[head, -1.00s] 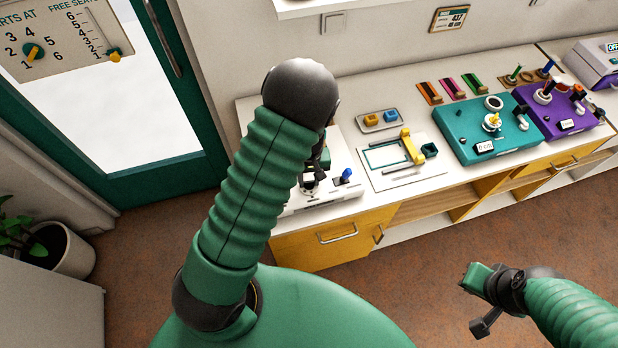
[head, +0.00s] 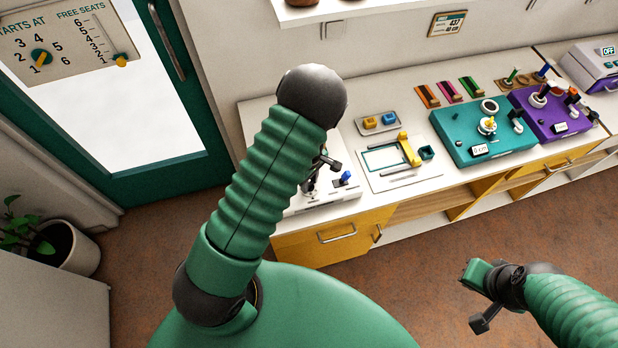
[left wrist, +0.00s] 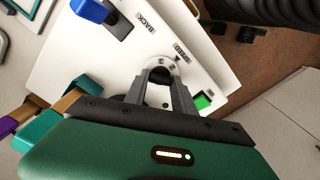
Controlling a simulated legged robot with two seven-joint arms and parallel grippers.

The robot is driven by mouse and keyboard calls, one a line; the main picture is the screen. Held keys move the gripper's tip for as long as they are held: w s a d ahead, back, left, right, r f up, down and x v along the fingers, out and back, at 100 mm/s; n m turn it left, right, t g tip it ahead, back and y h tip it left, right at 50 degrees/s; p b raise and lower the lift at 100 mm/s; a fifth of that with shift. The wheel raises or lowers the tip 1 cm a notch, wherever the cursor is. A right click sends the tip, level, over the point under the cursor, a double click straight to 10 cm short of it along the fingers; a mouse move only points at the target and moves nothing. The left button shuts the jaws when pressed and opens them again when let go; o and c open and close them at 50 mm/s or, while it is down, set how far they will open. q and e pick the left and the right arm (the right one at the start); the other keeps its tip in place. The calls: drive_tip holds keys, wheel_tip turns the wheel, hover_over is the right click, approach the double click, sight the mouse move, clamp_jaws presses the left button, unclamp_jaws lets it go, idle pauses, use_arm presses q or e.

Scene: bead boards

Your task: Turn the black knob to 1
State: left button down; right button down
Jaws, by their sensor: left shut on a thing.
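The black knob (left wrist: 159,74) sits on a white panel (left wrist: 95,62) marked BACK and SPEED, in the left wrist view. My left gripper (left wrist: 162,80) has its two grey fingers on either side of the knob, shut on it. The fingers hide much of the knob and its dial, so I cannot read its setting. In the head view, my left arm hides most of the white panel (head: 325,198) and the knob. My right gripper (head: 475,285) hangs over the floor in front of the counter, away from the panel; its jaw opening is unclear.
A blue lever (left wrist: 93,11) and a green button (left wrist: 203,102) are on the same panel near my fingers. To the right on the counter stand a yellow-handled device (head: 410,150), a teal box (head: 478,148) and a purple box (head: 562,125).

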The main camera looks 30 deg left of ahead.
sight(311, 182)
use_arm(q)
drive_tip(key=n+p, duration=0.1)
drive_tip(key=n, duration=0.2)
drive_tip(key=n+p, duration=0.2)
drive_tip(key=n, duration=0.1)
drive_tip(key=shift+r+n, duration=0.2)
drive_tip(key=shift+n, duration=0.1)
drive_tip(key=n+p, duration=0.1)
drive_tip(key=n, duration=0.3)
drive_tip(key=shift+w+n+p, duration=0.2)
drive_tip(key=shift+n+p, duration=0.2)
drive_tip(key=c, duration=1.3)
unclamp_jaws()
drive_tip(key=shift+o, duration=1.3)
drive_tip(key=shift+d+f, duration=0.1)
wheel_tip(311, 182, up, 17)
drive_tip(key=shift+f, duration=0.15)
